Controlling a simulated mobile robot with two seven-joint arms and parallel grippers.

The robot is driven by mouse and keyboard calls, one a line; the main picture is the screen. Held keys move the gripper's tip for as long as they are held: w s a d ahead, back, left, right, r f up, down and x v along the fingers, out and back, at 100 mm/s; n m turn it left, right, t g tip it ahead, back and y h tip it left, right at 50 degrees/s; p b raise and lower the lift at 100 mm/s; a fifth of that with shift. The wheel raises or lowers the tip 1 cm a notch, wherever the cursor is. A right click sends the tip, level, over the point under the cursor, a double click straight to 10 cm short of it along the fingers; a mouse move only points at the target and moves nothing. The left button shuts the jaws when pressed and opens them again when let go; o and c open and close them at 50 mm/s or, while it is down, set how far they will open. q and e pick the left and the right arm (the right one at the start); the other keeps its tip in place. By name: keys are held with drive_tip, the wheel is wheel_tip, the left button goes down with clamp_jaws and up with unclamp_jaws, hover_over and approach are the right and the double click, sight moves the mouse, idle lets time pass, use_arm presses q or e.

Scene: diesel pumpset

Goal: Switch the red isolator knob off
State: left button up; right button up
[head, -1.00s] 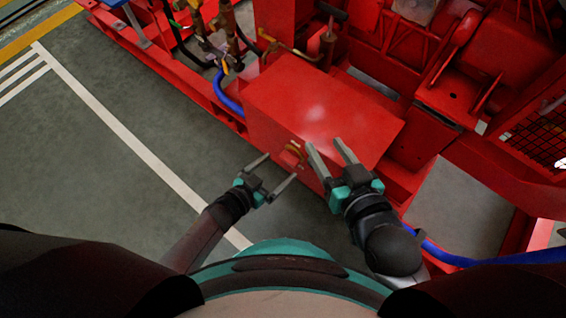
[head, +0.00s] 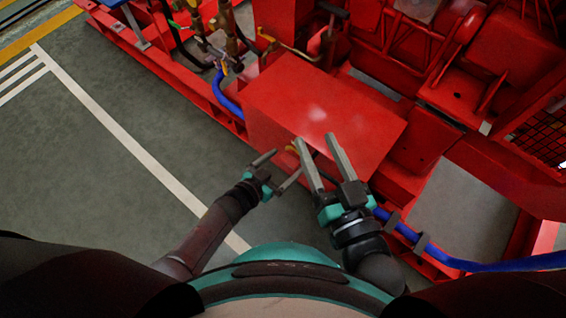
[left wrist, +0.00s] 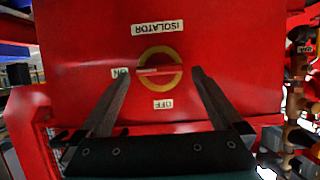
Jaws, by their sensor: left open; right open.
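The red isolator knob (left wrist: 158,72) sits inside a yellow ring on the red box's front face. Its bar lies level in the left wrist view, its pale mark toward the ON label (left wrist: 120,72); the OFF label (left wrist: 163,104) is below the ring. In the head view only a bit of the yellow ring (head: 291,149) shows; my grippers hide the rest. My left gripper (head: 286,163) is open and empty, facing the knob; its fingers (left wrist: 160,78) appear either side of the ring, apart from the knob. My right gripper (head: 315,140) is open and empty above the box's front edge.
The red box (head: 330,110) stands on the red pumpset frame. A blue hose (head: 228,98) runs at its left and another blue hose (head: 460,262) at the lower right. Brass valves and pipes (head: 225,45) stand behind left. Grey floor (head: 90,180) is clear at left.

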use_arm(q)
drive_tip(key=shift+c, duration=0.2)
drive_tip(key=c, duration=1.3)
drive_tip(key=shift+o, duration=0.2)
